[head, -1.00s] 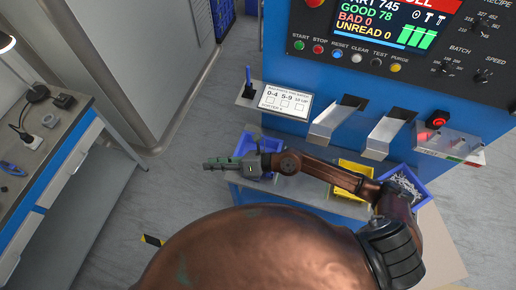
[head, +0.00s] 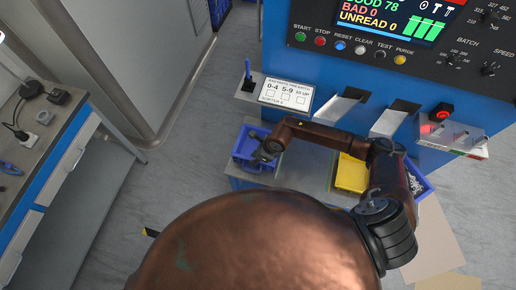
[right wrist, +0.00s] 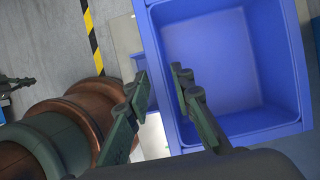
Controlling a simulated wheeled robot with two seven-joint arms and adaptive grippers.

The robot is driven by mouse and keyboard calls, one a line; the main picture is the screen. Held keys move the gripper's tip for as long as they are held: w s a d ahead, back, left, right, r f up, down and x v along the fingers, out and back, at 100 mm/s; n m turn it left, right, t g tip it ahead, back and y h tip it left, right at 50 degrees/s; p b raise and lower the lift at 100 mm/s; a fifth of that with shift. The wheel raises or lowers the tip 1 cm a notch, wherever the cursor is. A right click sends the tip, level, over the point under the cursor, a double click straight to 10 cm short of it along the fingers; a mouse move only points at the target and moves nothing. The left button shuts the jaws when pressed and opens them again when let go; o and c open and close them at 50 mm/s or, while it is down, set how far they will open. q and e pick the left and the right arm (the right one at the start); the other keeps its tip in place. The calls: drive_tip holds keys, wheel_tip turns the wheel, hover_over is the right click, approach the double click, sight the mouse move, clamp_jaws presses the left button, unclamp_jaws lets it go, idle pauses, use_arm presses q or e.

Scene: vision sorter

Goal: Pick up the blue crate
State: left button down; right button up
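The blue crate (head: 239,152) sits at the left end of the low bench in front of the machine. In the right wrist view the empty blue crate (right wrist: 225,55) fills the upper right. My right gripper (head: 262,158) is over the crate's near side in the head view. In the right wrist view its two fingers (right wrist: 160,75) are apart, one on each side of the crate's near wall, with nothing clamped. Whether they touch the wall I cannot tell. My left gripper does not show in the head view; a dark shape at the right wrist view's left edge may be it.
A yellow crate (head: 351,174) stands mid-bench, partly behind my right arm. Another blue crate (head: 423,187) with small parts stands at the right end. The machine's chutes (head: 338,106) and card (head: 286,94) overhang the bench. A workbench (head: 62,125) stands at left.

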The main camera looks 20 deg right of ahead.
drive_tip(key=shift+w+a+f, duration=0.15)
drive_tip(key=shift+a+f, duration=0.1)
drive_tip(key=shift+f, duration=0.35)
drive_tip(key=shift+f, duration=0.25)
idle(0.3)
clamp_jaws()
